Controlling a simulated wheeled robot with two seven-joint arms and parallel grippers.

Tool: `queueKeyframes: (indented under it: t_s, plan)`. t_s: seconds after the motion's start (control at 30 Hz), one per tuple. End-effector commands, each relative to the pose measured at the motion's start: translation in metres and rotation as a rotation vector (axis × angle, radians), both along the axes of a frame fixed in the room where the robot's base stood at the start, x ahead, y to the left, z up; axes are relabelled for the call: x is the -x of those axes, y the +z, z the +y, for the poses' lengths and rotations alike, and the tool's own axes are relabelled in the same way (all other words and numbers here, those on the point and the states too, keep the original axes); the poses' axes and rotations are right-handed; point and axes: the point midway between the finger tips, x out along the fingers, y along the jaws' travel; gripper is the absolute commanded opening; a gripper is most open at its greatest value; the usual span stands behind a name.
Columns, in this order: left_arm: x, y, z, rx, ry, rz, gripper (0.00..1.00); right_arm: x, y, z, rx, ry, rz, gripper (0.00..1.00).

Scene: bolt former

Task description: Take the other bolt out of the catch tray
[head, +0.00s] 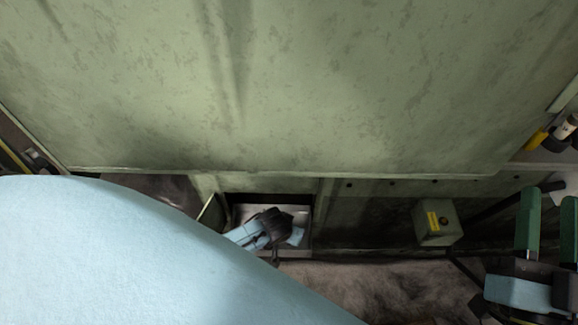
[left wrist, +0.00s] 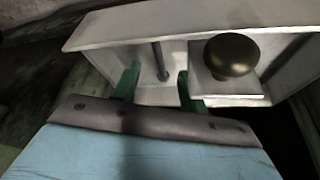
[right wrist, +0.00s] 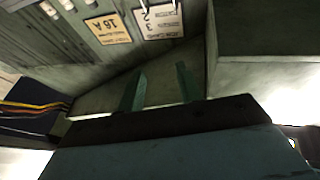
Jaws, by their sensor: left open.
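The pale metal catch tray (left wrist: 205,40) fills the upper part of the left wrist view. In the head view it shows as a light box (head: 300,215) in the machine's opening, partly covered by my left gripper. A thin grey rod, seemingly the bolt (left wrist: 160,58), is in the tray, ahead of and between the fingertips of my left gripper (left wrist: 158,90). That gripper is open, with its green fingers on either side of the rod's line; contact is not visible. My right gripper (head: 547,220) is open and empty at the far right, away from the tray.
A rounded brass knob (left wrist: 231,55) on a square pale block stands close right of the left fingers. The green machine (head: 280,90) hangs over the opening. A green control box (head: 436,221) is to the right. A labelled panel (right wrist: 105,28) faces my right gripper.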

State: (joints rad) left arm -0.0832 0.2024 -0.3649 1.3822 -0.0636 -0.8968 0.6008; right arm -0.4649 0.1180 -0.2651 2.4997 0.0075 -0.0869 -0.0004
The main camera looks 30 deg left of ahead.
Motion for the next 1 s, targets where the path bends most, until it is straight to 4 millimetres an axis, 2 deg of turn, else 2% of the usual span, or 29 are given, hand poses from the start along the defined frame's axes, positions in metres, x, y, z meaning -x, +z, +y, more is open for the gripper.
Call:
queueKeyframes:
  t_s: [0.1,0.3,0.63,0.93,1.0]
  plan:
    - [-0.003,-0.012,0.001,-0.001,0.000,0.000,0.43,0.005,0.008,0.000,-0.033,0.002,-0.105,0.35]
    - [-0.007,-0.020,0.001,0.000,0.000,0.000,0.43,0.014,0.022,-0.002,-0.069,0.004,-0.226,0.35]
    - [-0.008,-0.020,0.001,0.000,0.000,0.001,0.42,0.016,0.026,-0.002,-0.077,0.004,-0.250,0.35]
    - [-0.008,-0.020,0.001,0.000,0.000,0.001,0.02,0.016,0.026,-0.002,-0.076,0.004,-0.249,0.35]
    - [-0.008,-0.020,0.001,0.000,0.000,0.001,0.00,0.016,0.026,-0.002,-0.076,0.004,-0.249,0.35]
